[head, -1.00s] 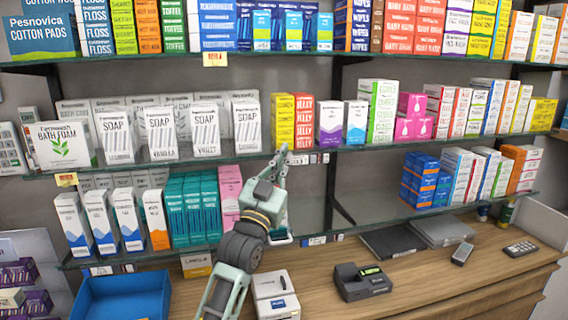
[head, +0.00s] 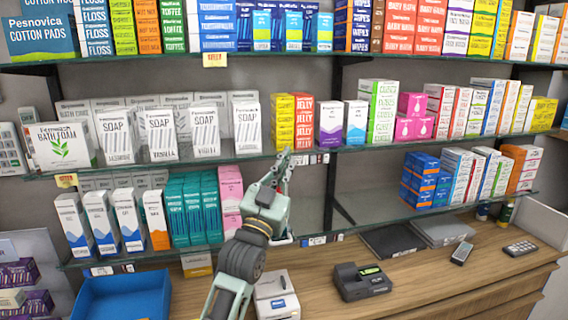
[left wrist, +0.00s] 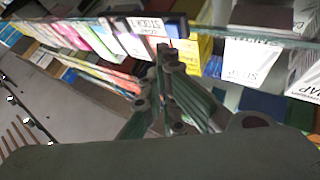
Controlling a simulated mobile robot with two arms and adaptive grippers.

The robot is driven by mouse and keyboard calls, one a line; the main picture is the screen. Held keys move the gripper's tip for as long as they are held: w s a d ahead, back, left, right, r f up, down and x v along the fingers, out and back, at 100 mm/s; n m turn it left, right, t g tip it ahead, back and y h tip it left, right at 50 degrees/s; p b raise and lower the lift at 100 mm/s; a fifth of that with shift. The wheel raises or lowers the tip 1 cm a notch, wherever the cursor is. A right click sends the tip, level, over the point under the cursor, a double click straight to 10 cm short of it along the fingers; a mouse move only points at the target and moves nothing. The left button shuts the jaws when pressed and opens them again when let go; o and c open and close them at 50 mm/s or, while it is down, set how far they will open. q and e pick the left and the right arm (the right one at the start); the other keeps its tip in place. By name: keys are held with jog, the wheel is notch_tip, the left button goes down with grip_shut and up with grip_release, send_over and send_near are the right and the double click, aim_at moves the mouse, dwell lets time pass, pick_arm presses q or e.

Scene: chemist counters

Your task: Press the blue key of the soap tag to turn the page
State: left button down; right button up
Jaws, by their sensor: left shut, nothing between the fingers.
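White soap boxes (head: 205,130) stand in a row on the middle shelf in the head view. My left gripper (head: 286,157) is shut and empty, its fingertips at the front edge of that shelf, below the yellow and red boxes. Small shelf-edge tags (head: 317,158) show just right of the fingertips. My right gripper is not in view.
A blue tray (head: 122,297) and a card terminal (head: 362,281) are on the wooden counter (head: 420,285). Pink boxes (head: 230,188) and teal boxes (head: 193,208) stand on the lower shelf close to my left arm. The lower shelf right of the gripper is partly bare.

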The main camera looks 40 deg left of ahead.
pick_arm(q)
jog(key=s+d+p, duration=0.1)
jog(key=s+d, duration=0.2)
jog(key=shift+d, duration=0.2)
dwell(0.8)
